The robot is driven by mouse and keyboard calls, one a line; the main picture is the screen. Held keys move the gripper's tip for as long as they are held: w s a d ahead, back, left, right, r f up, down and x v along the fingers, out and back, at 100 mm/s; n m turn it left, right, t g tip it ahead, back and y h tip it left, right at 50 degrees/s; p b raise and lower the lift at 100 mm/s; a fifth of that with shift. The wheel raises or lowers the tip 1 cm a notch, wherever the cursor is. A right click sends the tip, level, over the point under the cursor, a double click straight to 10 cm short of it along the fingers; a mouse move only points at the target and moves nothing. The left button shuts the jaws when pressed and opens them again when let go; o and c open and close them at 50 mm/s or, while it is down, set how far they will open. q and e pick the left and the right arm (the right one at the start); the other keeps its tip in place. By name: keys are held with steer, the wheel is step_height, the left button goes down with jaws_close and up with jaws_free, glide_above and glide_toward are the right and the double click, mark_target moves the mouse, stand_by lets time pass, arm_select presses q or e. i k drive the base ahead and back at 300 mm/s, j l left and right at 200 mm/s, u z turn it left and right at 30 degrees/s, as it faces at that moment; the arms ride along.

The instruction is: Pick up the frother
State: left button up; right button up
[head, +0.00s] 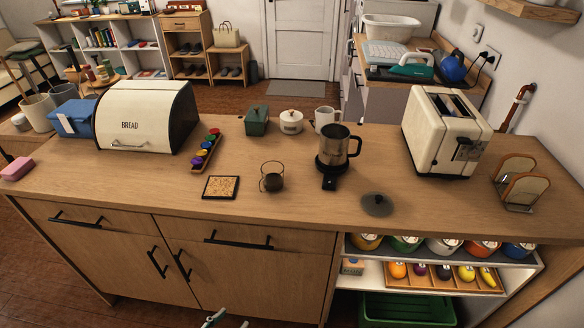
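The frother (335,148), a dark steel jug with a black handle on its right side, stands upright on a black base (329,184) near the middle of the wooden counter. A round dark lid (378,204) with a small knob lies apart from it, in front and to the right. My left gripper (229,320) barely shows at the bottom edge, in front of the cabinet, far from the frother. Its two tips are apart with nothing visible between them; the rest is cut off. My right gripper is not in view.
A small glass in a dark holder (272,177) and a square patterned tile (221,187) are left of the frother. A toaster (445,132) is to the right. The counter's front strip (310,208) is free.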

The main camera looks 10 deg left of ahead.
mark_target(340, 148)
steer(key=j, duration=0.6)
steer(key=k+j, duration=0.15)
steer(key=j, duration=0.4)
steer(key=j+z, duration=0.1)
steer(key=j, duration=0.5)
